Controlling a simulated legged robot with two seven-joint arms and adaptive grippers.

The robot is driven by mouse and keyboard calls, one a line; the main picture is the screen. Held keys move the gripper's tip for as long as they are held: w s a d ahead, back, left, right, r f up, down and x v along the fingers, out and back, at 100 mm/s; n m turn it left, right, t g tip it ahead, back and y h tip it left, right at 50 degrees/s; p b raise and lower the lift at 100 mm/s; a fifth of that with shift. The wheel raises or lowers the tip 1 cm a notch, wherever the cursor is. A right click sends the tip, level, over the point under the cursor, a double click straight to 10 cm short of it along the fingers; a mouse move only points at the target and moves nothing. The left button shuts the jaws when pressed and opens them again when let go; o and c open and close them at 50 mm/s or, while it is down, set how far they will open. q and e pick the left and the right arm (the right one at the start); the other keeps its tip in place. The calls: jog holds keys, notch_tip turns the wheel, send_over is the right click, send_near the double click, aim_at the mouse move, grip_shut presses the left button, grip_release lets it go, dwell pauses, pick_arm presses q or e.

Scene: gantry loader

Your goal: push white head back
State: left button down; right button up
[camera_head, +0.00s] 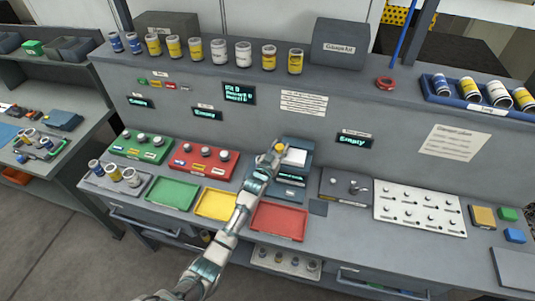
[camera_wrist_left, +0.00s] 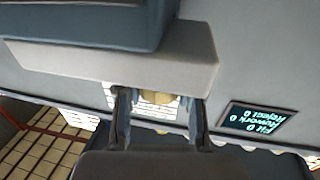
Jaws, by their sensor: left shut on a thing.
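The gantry loader (camera_head: 289,186) is a dark blue-grey machine in the middle of the bench, against the back panel. Its white head (camera_head: 296,157) shows near the top of the machine, and a pale block, apparently the same head (camera_wrist_left: 130,64), crosses the left wrist view beneath a dark blue body. My left gripper (camera_head: 272,153) is at the left side of the head, shut on a small yellow knob (camera_head: 279,147). In the left wrist view the knob (camera_wrist_left: 157,98) lies between the two fingers, partly hidden by the pale block. My right gripper is in neither view.
Red (camera_head: 279,222), yellow (camera_head: 216,204) and green (camera_head: 173,194) trays lie at the front. A dark fixture (camera_head: 346,187) and a white board with knobs (camera_head: 420,208) stand to the right. Several jars line the shelf above. My left arm crosses the bench front.

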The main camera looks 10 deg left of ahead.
pick_arm(q)
jog(key=d, duration=0.2)
jog(key=shift+s+d, duration=0.1)
jog(key=shift+d, duration=0.2)
jog(key=shift+a, duration=0.2)
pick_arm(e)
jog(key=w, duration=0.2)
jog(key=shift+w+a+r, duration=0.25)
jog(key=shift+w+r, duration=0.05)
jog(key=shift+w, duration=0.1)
